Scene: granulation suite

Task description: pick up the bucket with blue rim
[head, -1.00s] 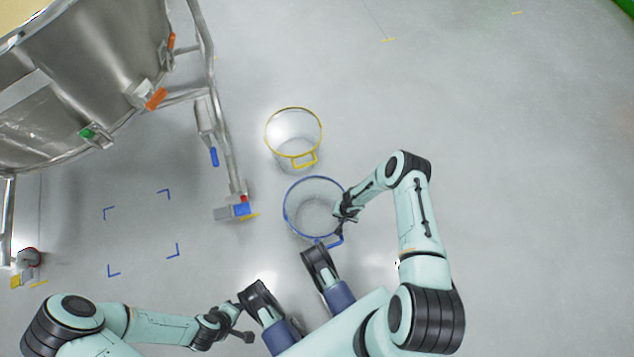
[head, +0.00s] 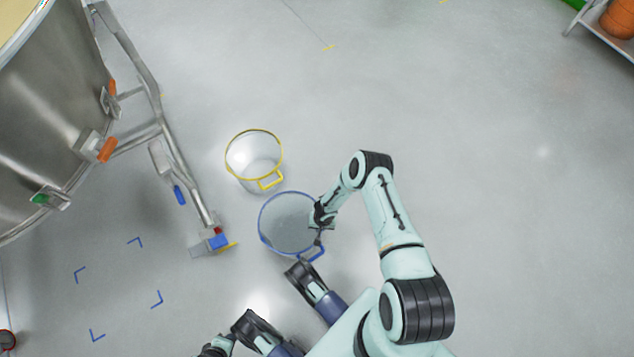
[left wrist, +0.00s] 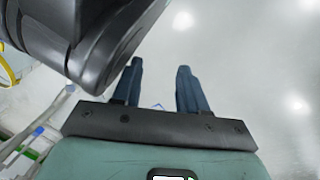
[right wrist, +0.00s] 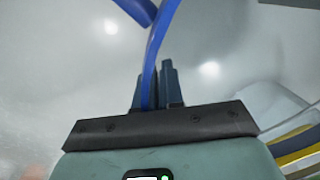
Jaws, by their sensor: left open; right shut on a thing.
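The bucket with blue rim (head: 280,226) is a clear round bucket in the middle of the head view. My right gripper (head: 319,216) is at the right side of its rim. In the right wrist view the blue rim (right wrist: 154,45) runs down between the fingers of my right gripper (right wrist: 157,85), which is shut on it. I cannot tell whether the bucket is off the floor. My left gripper (left wrist: 158,85) is open and empty in the left wrist view, apart from the bucket. In the head view it is mostly cut off at the bottom edge.
A clear bucket with yellow rim (head: 256,160) stands just behind and left of the blue-rimmed one. A large steel vessel on a frame (head: 160,120) with casters fills the upper left. A shelf with orange containers (head: 620,20) is at the top right. The floor on the right is clear.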

